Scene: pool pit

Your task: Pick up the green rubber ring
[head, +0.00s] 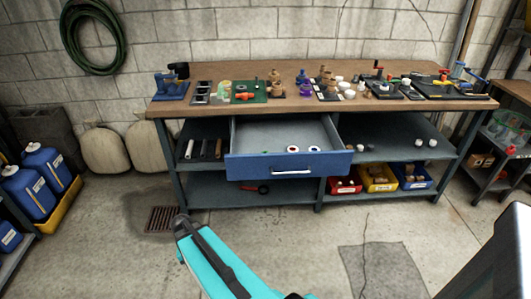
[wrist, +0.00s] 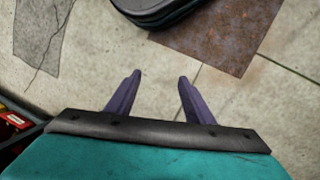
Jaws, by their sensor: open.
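The blue-fronted drawer (head: 290,166) under the workbench is pulled open. Inside it lies a small green piece (head: 265,155), partly hidden by the drawer front; it may be the green rubber ring, but it is too small to be sure. Beside it are a red-and-white ring (head: 291,149) and a blue-and-white ring (head: 314,149). My gripper (wrist: 160,78) shows in the wrist view with its two purple fingers apart and nothing between them, over the floor. The drawer's contents are not in the wrist view.
The workbench top (head: 215,97) carries many small parts. Red, yellow and blue bins (head: 378,178) stand on the lower shelf at right. Blue jugs (head: 45,165) stand at left. The floor before the drawer is clear, with a drain grate (head: 161,219).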

